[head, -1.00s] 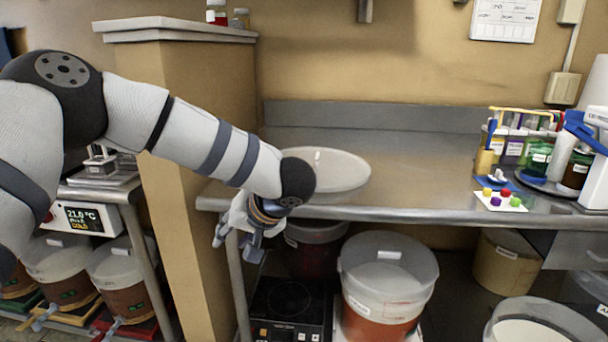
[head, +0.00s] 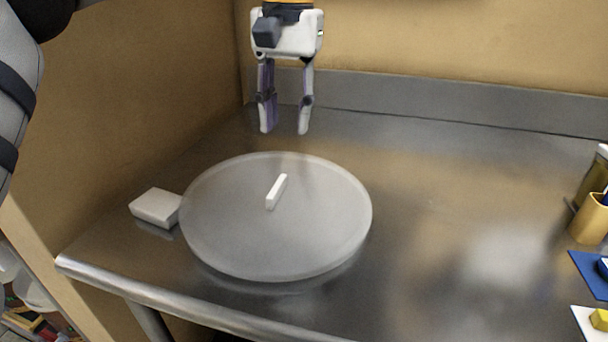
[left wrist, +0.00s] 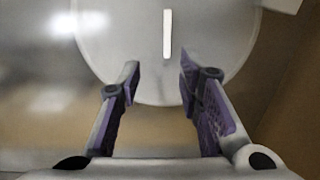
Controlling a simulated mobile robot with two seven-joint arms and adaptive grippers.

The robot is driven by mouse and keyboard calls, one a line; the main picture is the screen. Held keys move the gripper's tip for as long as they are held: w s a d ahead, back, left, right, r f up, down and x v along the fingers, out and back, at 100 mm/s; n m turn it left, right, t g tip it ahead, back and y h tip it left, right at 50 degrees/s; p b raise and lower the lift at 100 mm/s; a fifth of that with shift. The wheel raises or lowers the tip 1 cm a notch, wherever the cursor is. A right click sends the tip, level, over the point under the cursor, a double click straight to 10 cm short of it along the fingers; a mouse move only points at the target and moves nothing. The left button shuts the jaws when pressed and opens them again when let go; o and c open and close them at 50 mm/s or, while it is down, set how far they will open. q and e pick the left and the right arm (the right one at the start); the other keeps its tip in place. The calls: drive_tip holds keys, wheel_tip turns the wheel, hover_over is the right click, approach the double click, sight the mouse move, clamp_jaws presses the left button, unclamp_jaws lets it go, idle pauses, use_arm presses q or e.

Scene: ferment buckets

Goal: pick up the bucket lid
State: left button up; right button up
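The bucket lid (head: 240,235) is a round, pale, translucent disc lying flat on the steel counter. A white bar-shaped handle (head: 276,191) stands on its top near the middle. My left gripper (head: 284,130) points down above the counter, behind the lid in the head view, open and empty. In the left wrist view the gripper (left wrist: 160,75) has its two fingers apart, with the lid (left wrist: 215,38) beyond them and the handle (left wrist: 167,34) lined up between the fingertips but farther off. My right gripper is in neither current view.
A small white block (head: 155,207) sits at the lid's left edge. The steel counter (head: 450,190) is clear to the right of the lid. A tan cup (head: 590,218) and a blue mat (head: 590,272) are at the far right. A tan wall closes the left side.

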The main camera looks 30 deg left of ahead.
use_arm(q)
hover_over(277, 186)
drive_tip(key=d, duration=0.1)
wheel_tip(277, 186, down, 5)
drive_tip(key=f, duration=0.4)
drive_tip(key=a+f, duration=0.1)
drive_tip(key=f, duration=0.1)
drive_tip(key=shift+f, duration=0.3)
clamp_jaws()
